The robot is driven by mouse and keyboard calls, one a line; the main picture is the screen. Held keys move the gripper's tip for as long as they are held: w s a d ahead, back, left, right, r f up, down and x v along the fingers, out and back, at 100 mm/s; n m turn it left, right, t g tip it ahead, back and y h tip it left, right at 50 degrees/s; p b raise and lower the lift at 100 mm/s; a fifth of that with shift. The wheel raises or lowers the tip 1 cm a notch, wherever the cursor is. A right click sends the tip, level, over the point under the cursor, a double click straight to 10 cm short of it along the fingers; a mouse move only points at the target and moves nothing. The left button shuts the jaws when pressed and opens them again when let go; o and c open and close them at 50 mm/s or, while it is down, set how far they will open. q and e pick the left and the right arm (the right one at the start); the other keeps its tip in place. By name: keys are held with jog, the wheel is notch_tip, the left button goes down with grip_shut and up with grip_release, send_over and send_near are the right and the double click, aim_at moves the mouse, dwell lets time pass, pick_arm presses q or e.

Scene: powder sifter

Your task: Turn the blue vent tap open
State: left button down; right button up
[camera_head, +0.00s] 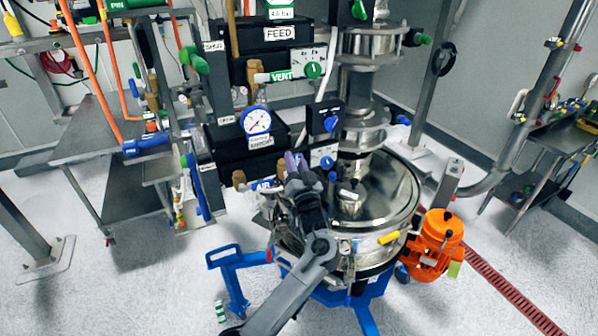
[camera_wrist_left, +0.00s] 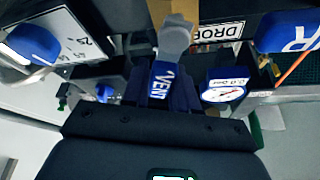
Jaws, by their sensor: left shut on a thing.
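The blue vent tap (camera_wrist_left: 163,80), marked VENT, shows in the middle of the wrist view, its handle pointing down the picture from a grey fitting (camera_wrist_left: 176,35). My left gripper (camera_wrist_left: 166,98) is shut on this handle, with its dark fingers on either side. In the head view my left gripper (camera_head: 297,180) is at the front of the panel, left of the round steel vessel (camera_head: 385,190). It hides most of the tap there. My right gripper is in neither view.
A blue-rimmed gauge (camera_head: 256,121) and dark panel boxes sit behind the gripper. A blue lever (camera_wrist_left: 285,32) and a small gauge (camera_wrist_left: 222,92) are close on the right in the wrist view. An orange motor (camera_head: 436,238) stands right of the vessel.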

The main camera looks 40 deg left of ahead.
pick_arm(q)
jog(key=n+g+b, duration=0.1)
jog(key=n, duration=0.1)
jog(key=s+n+g+y+b, duration=0.1)
jog(key=n, duration=0.1)
jog(key=n+b, duration=0.1)
jog(key=shift+s+a+r+n+g+y+b, duration=0.1)
jog(key=shift+s+a+n+g+y+b, duration=0.2)
jog(key=shift+s+n+g+b, duration=0.1)
jog(key=shift+s+r+n+g, duration=0.1)
jog(key=shift+n+g, duration=0.3)
jog(key=shift+n, duration=0.1)
jog(key=shift+b, duration=0.3)
jog(key=c, duration=1)
grip_release()
jog(key=shift+a, duration=0.1)
jog(key=shift+o, duration=0.2)
jog(key=b+v, duration=0.1)
jog(key=v, duration=1)
jog(key=shift+b, duration=0.3)
